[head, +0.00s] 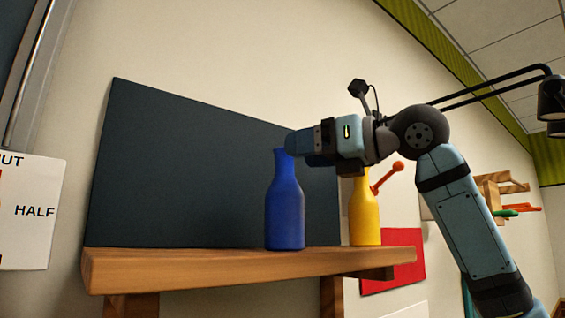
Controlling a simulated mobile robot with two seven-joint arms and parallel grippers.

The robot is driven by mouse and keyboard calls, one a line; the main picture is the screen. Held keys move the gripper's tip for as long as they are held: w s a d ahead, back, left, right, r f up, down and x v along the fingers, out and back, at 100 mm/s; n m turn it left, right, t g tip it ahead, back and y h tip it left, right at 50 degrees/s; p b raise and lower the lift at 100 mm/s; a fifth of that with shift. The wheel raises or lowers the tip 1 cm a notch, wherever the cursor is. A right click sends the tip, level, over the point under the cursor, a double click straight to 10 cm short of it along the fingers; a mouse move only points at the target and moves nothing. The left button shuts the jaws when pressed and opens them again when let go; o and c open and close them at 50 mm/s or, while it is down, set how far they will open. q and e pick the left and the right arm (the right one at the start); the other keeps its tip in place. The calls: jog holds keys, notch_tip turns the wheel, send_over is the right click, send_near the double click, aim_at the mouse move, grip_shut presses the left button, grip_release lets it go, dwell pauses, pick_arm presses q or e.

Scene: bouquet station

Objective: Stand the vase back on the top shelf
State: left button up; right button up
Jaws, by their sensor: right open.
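A blue bottle-shaped vase (285,210) stands upright on the wooden shelf (190,268), near its front edge. A yellow bottle-shaped vase (365,212) stands upright to its right, farther along the shelf, its upper part hidden behind my gripper. My right gripper (298,143) is open, with its fingertips at the top of the blue vase's neck. The fingers overlap the vase's mouth in the picture, and I cannot tell whether they touch it. My left gripper is not in view.
A dark panel (200,175) stands behind the shelf. An orange rod with a ball end (387,178) shows beside the yellow vase. A red panel (408,262) is below right, and a small wall rack (495,190) hangs farther right. The shelf's left part is clear.

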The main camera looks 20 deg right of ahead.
jog(key=b+v, duration=0.1)
jog(key=v, duration=0.5)
jog(key=shift+d, duration=0.1)
dwell(0.4)
